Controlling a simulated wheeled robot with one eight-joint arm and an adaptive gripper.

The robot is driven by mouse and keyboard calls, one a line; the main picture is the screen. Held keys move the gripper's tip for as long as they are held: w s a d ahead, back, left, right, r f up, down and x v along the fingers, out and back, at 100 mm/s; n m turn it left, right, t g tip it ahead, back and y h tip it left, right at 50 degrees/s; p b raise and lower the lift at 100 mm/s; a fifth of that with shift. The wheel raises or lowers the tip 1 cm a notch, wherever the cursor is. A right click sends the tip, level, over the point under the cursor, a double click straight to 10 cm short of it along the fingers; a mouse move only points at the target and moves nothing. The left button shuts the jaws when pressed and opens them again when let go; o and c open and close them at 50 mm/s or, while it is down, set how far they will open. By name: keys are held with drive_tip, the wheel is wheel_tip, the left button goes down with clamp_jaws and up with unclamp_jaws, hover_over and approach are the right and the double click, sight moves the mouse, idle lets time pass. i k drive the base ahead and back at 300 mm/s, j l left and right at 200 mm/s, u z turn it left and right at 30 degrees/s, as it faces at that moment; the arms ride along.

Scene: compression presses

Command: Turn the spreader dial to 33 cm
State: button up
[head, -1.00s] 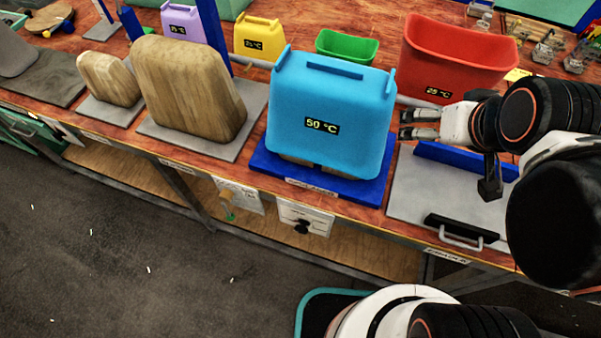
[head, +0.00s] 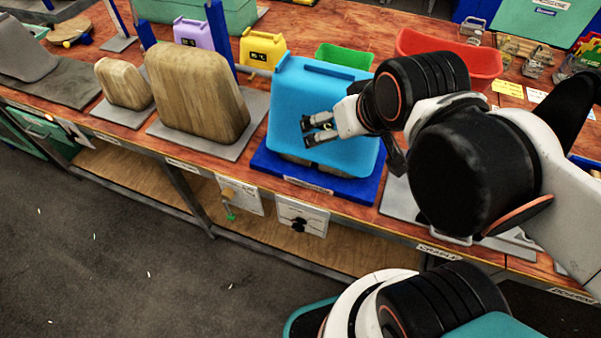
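A black dial (head: 299,224) sits on a white panel (head: 315,216) on the front of the bench, below the blue container. Its markings are too small to read. A second white panel (head: 242,197) to its left carries a small tan and green fitting (head: 229,193). I cannot tell by label which one is the spreader dial. My gripper (head: 306,133) is in front of the blue container (head: 289,98), above the black dial and well apart from it. Its two fingers are apart and nothing shows between them. My forearm hides the container's right side and its temperature label.
The blue container stands on a blue base (head: 334,187) on the wooden bench. Two wooden blocks (head: 197,92) (head: 123,82) stand to the left. A red bin (head: 484,63) is behind my arm. The floor (head: 110,240) in front of the bench is clear.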

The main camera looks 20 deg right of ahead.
sight(299, 227)
drive_tip(key=k+j+z, duration=0.15)
drive_tip(key=k+j, duration=1.75)
